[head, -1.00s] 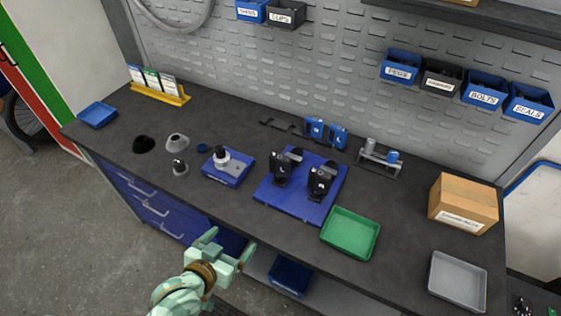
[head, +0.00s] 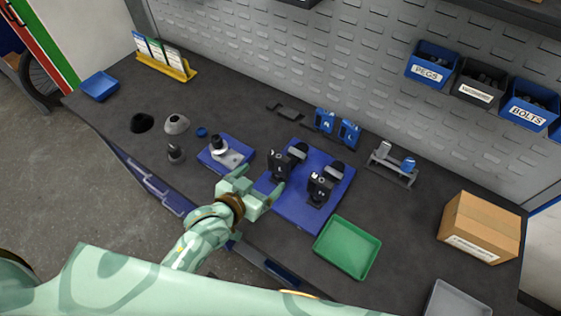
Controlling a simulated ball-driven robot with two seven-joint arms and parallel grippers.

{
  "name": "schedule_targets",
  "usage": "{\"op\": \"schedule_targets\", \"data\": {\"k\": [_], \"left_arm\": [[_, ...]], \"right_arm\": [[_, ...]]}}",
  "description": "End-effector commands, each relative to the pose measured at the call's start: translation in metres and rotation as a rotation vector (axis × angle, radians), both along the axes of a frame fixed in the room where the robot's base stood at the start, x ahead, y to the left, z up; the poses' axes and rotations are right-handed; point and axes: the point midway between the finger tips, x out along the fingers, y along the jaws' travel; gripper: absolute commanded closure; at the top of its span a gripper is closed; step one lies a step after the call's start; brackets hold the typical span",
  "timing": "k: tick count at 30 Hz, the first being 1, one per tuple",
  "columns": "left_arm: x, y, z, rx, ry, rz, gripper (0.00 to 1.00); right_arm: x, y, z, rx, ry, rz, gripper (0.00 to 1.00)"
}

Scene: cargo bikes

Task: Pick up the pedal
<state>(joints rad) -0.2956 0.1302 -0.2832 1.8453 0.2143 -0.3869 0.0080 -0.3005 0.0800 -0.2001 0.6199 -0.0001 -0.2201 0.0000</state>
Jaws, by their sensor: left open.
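Two black pedal-like parts stand on the blue mat (head: 310,217). The left one (head: 281,170) is marked with what looks like an L. The right one (head: 320,190) carries an R-like mark. My left gripper (head: 259,181) is open and empty, over the front left edge of the mat. It is just left of and in front of the left black part; I cannot tell if they touch. My right gripper is not in view.
A green tray (head: 347,248) lies right of the mat, with a cardboard box (head: 482,228) further right. A blue block with a grey-white fitting (head: 215,163) and small cones stand left. A metal stand (head: 393,171) is behind right.

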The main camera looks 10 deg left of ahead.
Motion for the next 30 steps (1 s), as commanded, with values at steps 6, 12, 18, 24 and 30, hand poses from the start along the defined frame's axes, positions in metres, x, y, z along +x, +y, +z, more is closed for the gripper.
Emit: {"op": "schedule_targets", "data": {"k": [6, 12, 18, 24, 30], "left_arm": [[0.043, -0.016, -0.02, 0.0, 0.0, -0.001, 0.13], [0.059, -0.021, -0.026, 0.0, 0.0, -0.001, 0.13], [0.087, -0.029, -0.038, 0.0, -0.001, -0.001, 0.13], [0.103, -0.034, -0.045, 0.0, 0.0, -0.001, 0.13], [0.103, -0.034, -0.045, 0.0, 0.0, -0.001, 0.13]], "right_arm": [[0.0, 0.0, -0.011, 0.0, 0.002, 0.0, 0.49], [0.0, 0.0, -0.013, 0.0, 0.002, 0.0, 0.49], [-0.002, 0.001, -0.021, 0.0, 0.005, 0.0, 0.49], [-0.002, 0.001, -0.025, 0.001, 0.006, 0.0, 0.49], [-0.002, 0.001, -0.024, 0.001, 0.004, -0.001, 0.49]]}}
